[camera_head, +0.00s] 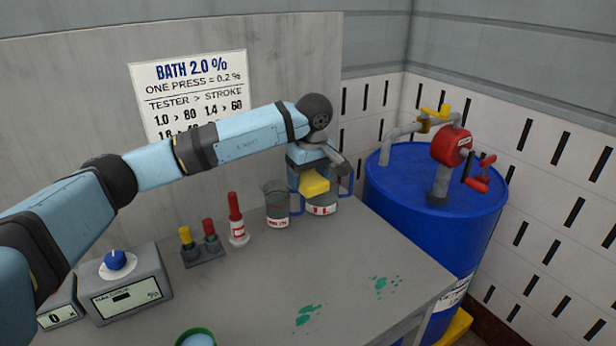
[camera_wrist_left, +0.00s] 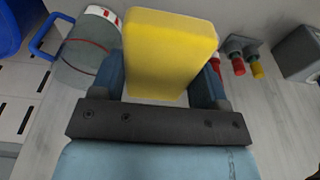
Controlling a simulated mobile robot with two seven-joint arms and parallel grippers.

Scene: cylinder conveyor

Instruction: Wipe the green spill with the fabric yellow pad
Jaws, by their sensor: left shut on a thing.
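My left gripper (camera_head: 316,170) is shut on the yellow pad (camera_head: 314,185) and holds it above the back of the grey table, in front of a beaker. In the left wrist view the yellow pad (camera_wrist_left: 168,55) sits between the two blue fingers of my left gripper (camera_wrist_left: 165,85). The green spill lies in two patches on the table: one near the front edge (camera_head: 306,315) and one further right (camera_head: 382,283). The pad is apart from both. My right gripper is not in view.
A glass beaker (camera_head: 277,205) and a larger one with a blue handle (camera_head: 321,206) stand at the back. A red-capped bottle (camera_head: 237,222), small rack (camera_head: 203,252) and meter (camera_head: 125,285) stand left. A green-rimmed cup (camera_head: 196,338) is at the front. A blue drum (camera_head: 425,225) stands beyond the right edge.

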